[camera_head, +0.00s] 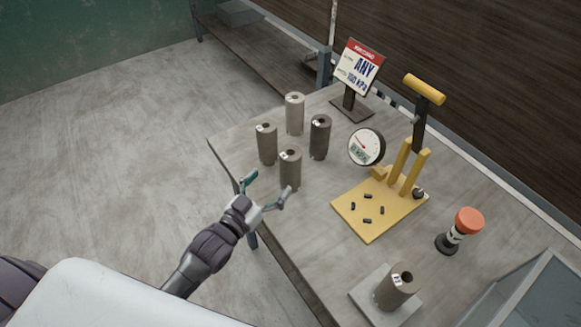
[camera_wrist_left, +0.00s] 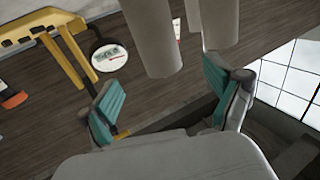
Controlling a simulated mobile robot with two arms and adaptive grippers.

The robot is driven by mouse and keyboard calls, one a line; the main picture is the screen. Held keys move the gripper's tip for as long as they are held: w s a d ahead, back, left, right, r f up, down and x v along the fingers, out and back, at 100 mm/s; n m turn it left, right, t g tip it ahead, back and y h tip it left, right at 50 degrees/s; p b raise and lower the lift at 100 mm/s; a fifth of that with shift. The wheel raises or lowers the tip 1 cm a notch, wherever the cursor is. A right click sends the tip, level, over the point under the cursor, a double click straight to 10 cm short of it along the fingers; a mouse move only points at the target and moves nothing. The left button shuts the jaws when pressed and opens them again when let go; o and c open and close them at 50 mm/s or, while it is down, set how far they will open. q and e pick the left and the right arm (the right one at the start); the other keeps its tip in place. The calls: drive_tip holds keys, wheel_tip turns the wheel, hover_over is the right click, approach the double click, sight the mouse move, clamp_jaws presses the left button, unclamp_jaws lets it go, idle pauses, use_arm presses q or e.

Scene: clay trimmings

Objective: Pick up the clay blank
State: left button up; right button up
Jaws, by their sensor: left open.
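Several clay blanks, upright cylinders with a hole in the top and a small white label, stand on the table (camera_head: 230,150). The nearest grey-brown one (camera_head: 290,170) is close to my left gripper (camera_head: 268,187). Behind it stand a brownish one (camera_head: 266,145), a pale one (camera_head: 295,115) and a dark one (camera_head: 319,138). Another blank (camera_head: 396,290) stands on a light square plate (camera_head: 361,290) at the lower right. My left gripper is open and empty at the table's edge. In the left wrist view, a blank (camera_wrist_left: 152,38) shows beyond the gap between the teal fingers (camera_wrist_left: 166,95). My right gripper is out of view.
A yellow press (camera_head: 368,228) with a round gauge (camera_head: 367,147) stands mid-table, with small dark pieces on its base. An orange-capped tool (camera_head: 467,222) is at the right. The floor left of the table is clear.

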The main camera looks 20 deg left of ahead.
sight(284, 169)
use_arm(q)
drive_tip(key=x, duration=0.4)
drive_tip(key=shift+w+d+p, duration=0.1)
drive_tip(key=shift+w+p, duration=0.35)
drive_tip(key=p+x, duration=0.1)
drive_tip(key=x, duration=0.2)
drive_tip(key=shift+w+d+f, duration=0.1)
drive_tip(key=shift+w+f, duration=0.1)
drive_tip(key=shift+w, duration=0.05)
drive_tip(key=shift+w+d+f, duration=0.15)
drive_tip(key=shift+w, duration=0.3)
drive_tip(key=shift+s, duration=0.1)
drive_tip(key=shift+c, duration=1.2)
drive_tip(key=c, duration=1.3)
clamp_jaws()
